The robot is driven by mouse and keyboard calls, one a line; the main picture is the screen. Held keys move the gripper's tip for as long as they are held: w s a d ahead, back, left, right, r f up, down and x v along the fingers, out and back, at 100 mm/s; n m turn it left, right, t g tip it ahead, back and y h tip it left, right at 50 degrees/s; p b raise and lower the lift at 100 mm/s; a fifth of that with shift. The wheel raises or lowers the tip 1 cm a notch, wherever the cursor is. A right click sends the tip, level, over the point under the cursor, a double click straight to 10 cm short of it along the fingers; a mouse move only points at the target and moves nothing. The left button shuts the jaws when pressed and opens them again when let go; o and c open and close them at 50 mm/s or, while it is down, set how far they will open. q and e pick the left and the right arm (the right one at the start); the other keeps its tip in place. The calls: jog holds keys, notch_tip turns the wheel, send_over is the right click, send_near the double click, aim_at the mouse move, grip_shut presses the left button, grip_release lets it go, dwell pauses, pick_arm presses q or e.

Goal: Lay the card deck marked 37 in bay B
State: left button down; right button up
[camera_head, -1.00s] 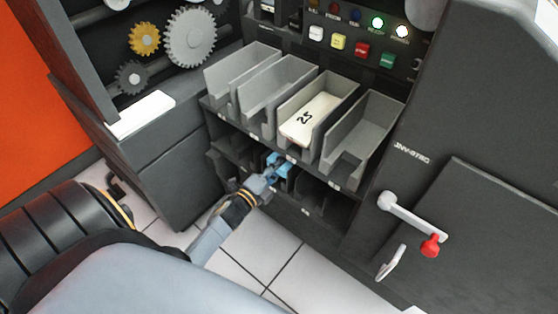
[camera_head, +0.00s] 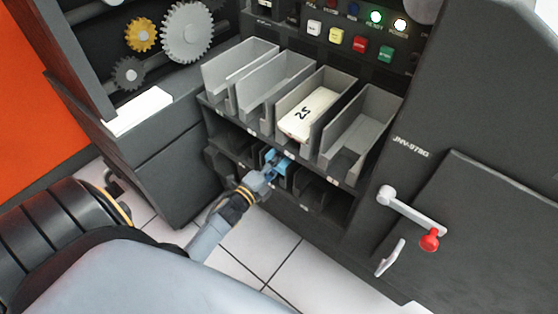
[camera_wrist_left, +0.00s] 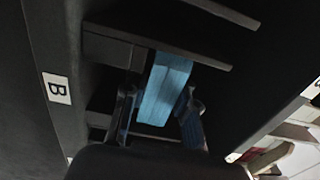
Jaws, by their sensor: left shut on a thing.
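My left gripper (camera_head: 271,172) is shut on a blue card deck (camera_head: 279,160) at the lower row of bays, below the grey trays. In the left wrist view the blue deck (camera_wrist_left: 164,88) shows between the two fingers (camera_wrist_left: 160,112), with its far end at the opening of a dark bay. No number can be read on it. A label marked B (camera_wrist_left: 56,88) is on the dark panel at the left of that view. Bay letters are too small to read in the head view. My right gripper is not in view.
Several grey trays (camera_head: 360,135) stand above the lower bays; a white deck marked 25 (camera_head: 303,113) lies in one. Dark dividers flank the held deck. A crank with a red knob (camera_head: 429,239) sticks out at the right. The tiled floor in front is clear.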

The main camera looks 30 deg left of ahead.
pick_arm(q)
jog(key=c, duration=1)
grip_release()
jog(key=shift+r, duration=0.1)
jog(key=shift+s, duration=0.2)
jog(key=shift+s+f, duration=0.2)
jog(key=shift+s, duration=0.15)
jog(key=s, duration=0.7)
jog(key=s+a, duration=0.1)
jog(key=s, duration=0.3)
jog(key=shift+w, duration=0.15)
